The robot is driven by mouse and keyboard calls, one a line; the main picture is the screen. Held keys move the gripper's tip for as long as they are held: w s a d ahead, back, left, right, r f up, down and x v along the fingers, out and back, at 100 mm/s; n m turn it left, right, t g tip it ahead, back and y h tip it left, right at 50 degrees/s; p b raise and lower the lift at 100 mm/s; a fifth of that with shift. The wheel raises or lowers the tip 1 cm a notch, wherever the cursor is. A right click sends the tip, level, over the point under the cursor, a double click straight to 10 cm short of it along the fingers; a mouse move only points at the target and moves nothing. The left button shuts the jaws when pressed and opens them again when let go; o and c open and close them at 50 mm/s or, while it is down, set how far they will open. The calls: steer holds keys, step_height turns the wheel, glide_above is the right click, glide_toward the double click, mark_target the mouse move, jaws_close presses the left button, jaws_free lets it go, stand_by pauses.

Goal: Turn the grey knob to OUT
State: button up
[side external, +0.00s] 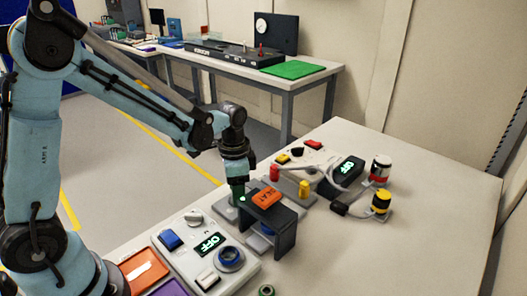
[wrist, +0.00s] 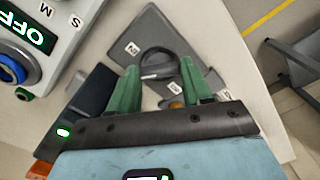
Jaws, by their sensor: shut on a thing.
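The grey knob (wrist: 157,62) is a dark round knob with a pale pointer mark, on a grey plate (wrist: 160,22) in the wrist view. Small white labels sit around it on the plate; their lettering is too small to read surely. My gripper (wrist: 160,78) has its two green fingers on either side of the knob, shut on it. In the side view my gripper (side external: 239,190) points down behind a dark bridge-shaped stand; the knob is hidden there.
The dark stand (side external: 285,232) with an orange block (side external: 267,197) on top is close beside my gripper. A control box (side external: 172,262) with an OFF display stands at front left. The table's right side is clear.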

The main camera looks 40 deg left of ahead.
steer(key=n, duration=0.5)
steer(key=shift+n, duration=0.3)
steer(key=n, duration=1)
steer(key=shift+n, duration=0.4)
steer(key=n, duration=0.5)
steer(key=o, duration=1.1)
steer(key=shift+c, duration=0.2)
step_height(320, 180, up, 12)
